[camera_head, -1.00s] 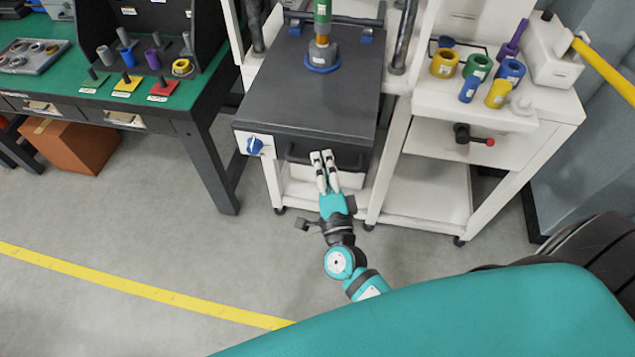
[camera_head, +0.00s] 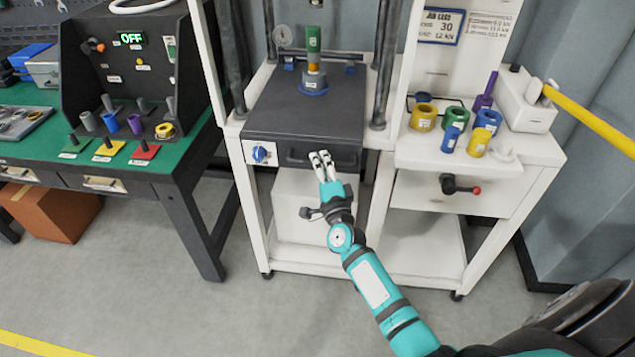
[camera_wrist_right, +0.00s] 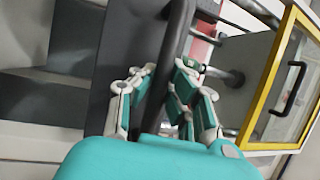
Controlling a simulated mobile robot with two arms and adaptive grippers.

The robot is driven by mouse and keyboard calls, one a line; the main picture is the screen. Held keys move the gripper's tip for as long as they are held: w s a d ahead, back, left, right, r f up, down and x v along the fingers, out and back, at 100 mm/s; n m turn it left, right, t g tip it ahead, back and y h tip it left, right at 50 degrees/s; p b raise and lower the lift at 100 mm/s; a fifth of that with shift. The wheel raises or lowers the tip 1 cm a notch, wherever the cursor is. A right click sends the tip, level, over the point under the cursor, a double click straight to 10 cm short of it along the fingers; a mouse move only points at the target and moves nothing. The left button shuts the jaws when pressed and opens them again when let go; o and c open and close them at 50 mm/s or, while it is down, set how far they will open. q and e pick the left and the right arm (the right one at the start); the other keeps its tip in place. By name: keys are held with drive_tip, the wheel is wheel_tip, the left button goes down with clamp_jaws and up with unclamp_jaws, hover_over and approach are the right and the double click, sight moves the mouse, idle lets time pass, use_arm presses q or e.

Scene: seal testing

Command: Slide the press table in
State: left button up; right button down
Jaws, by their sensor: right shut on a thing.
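The press table (camera_head: 300,118) is a dark grey sliding plate in a white press frame, with a dark front panel and a bar handle (camera_head: 297,158). A green cylinder (camera_head: 313,40) on an orange-brown piece stands in a blue ring (camera_head: 313,88) near its rear. My right gripper (camera_head: 320,156) is at the front of the table, shut on the handle. In the right wrist view the gripper's fingers (camera_wrist_right: 155,88) lie on both sides of the dark handle bar (camera_wrist_right: 177,55). My left gripper is not in view.
A blue knob (camera_head: 260,153) is left of the handle. A green-topped bench (camera_head: 60,180) stands left. The floor in front is clear.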

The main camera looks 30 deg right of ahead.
drive_tip(key=w+d, duration=0.1)
drive_tip(key=w+d+b, duration=0.1)
drive_tip(key=w, duration=0.2)
drive_tip(key=shift+d+f, duration=0.2)
drive_tip(key=shift+d, duration=0.2)
drive_tip(key=shift+r+b, duration=0.1)
drive_tip(key=shift+b, duration=0.2)
drive_tip(key=c, duration=1.3)
unclamp_jaws()
drive_tip(key=shift+w, duration=0.15)
drive_tip(key=v, duration=1.2)
